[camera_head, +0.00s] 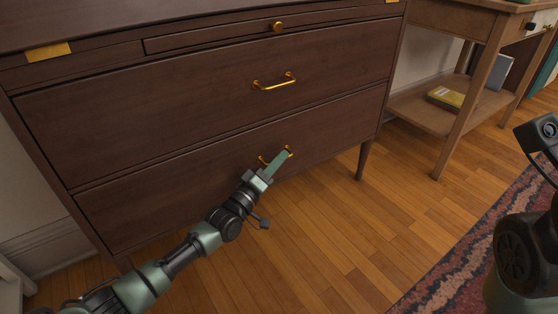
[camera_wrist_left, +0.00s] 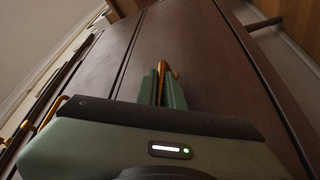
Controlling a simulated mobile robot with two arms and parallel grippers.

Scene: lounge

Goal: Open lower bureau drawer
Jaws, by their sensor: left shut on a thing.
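The dark brown bureau fills the left and middle of the head view. Its lower drawer (camera_head: 130,207) looks flush with the front, below the upper drawer (camera_head: 140,120). My left gripper (camera_head: 279,162) reaches the lower drawer's brass handle (camera_head: 289,150) and is shut on it, hiding its middle. In the left wrist view the green fingers of my left gripper (camera_wrist_left: 162,86) close around the brass handle (camera_wrist_left: 164,68). My right gripper is not in view; part of my right arm shows at the right edge.
The upper drawer has its own brass handle (camera_head: 274,84). A wooden side table (camera_head: 425,107) with books (camera_head: 445,98) on its shelf stands right of the bureau. A patterned rug (camera_head: 450,255) lies at lower right. The wood floor (camera_head: 330,230) before the bureau is clear.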

